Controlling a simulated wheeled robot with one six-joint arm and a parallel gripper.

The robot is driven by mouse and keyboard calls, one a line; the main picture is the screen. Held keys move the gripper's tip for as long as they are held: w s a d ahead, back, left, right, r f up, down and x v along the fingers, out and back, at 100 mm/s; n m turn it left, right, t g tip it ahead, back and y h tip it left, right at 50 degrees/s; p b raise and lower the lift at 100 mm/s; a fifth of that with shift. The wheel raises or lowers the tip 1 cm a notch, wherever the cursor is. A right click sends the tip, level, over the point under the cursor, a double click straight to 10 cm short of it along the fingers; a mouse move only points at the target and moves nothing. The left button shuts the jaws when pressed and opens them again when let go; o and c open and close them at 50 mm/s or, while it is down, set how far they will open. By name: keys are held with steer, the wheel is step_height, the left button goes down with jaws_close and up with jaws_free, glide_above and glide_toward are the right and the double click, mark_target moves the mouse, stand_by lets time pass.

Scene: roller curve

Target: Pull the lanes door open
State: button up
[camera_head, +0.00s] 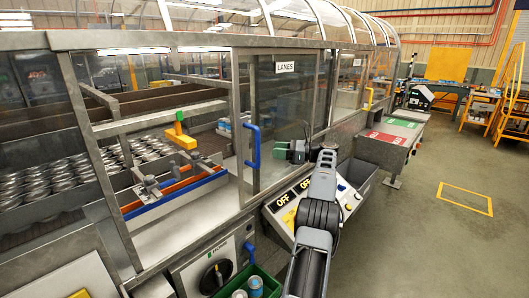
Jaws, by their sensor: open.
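The lanes door (284,95) is a clear panel in a grey metal frame, with a white LANES label near its top. Its blue upright bar handle (253,147) is on the door's left side. My gripper (283,151) is open and empty in front of the door panel, to the right of the handle and apart from it in the picture. The depth gap between them is hard to tell. My dark arm reaches up from the bottom of the view.
A sloped control panel (292,215) with OFF displays sits below my gripper. A green bin (262,283) with cans stands at the bottom. Left of the door are rows of cans (50,180) and a yellow block (180,137).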

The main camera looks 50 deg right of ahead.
steer(key=shift+v, duration=2.05)
steer(key=shift+a, duration=0.1)
